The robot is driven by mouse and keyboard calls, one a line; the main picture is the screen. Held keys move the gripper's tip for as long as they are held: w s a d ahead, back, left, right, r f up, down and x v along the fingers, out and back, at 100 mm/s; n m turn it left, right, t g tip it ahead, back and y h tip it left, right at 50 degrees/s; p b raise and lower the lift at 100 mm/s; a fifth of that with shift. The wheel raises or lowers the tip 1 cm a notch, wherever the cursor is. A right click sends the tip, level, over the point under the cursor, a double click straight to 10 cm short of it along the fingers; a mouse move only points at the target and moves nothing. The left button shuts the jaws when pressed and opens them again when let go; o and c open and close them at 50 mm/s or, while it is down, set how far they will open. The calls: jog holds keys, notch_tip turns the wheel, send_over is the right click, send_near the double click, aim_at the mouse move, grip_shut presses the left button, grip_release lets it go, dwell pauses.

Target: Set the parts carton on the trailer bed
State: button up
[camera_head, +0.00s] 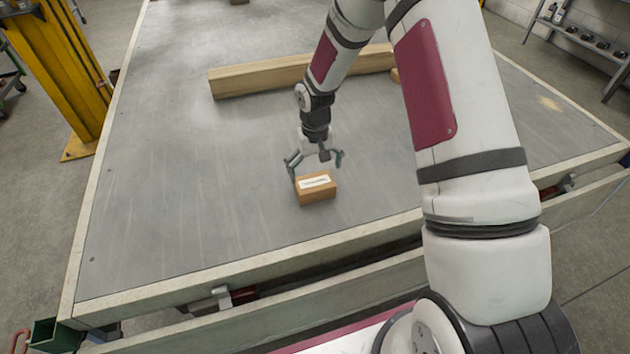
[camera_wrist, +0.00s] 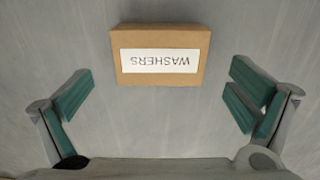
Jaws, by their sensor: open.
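The parts carton (camera_head: 316,194) is a small brown box with a white label. It rests on the grey trailer bed (camera_head: 170,180), toward its front edge. In the wrist view the carton (camera_wrist: 160,78) shows its label, reading "WASHERS" upside down. My gripper (camera_head: 315,164) is just above and behind the carton in the head view. In the wrist view my gripper (camera_wrist: 160,103) is open, with its green-padded fingers spread wide to the left and right of the carton. A gap shows between each finger and the box, and nothing is held.
A long wooden beam (camera_head: 262,78) lies across the bed behind my gripper. A yellow post (camera_head: 62,65) stands off the bed's left side. A shelf with several items (camera_head: 585,42) is at the far right. The bed left of the carton is clear.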

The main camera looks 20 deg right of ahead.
notch_tip(320, 180, up, 6)
notch_tip(320, 180, up, 12)
jog(key=t, duration=0.1)
send_over(315, 183)
jog(key=s+d, duration=0.1)
jog(key=s, duration=0.4)
jog(key=s+r+t+h, duration=0.1)
jog(key=s+r, duration=0.5)
jog(key=r, duration=0.3)
jog(key=s+r+t, duration=0.1)
jog(key=s+r, duration=0.2)
jog(key=s, duration=0.7)
jog(key=s+r+t+y, duration=0.1)
jog(key=s+r, duration=0.2)
jog(key=s, duration=0.8)
jog(key=shift+s+a+r, duration=0.15)
jog(key=shift+a+r, duration=0.2)
jog(key=shift+a, duration=0.05)
jog(key=shift+r, duration=0.4)
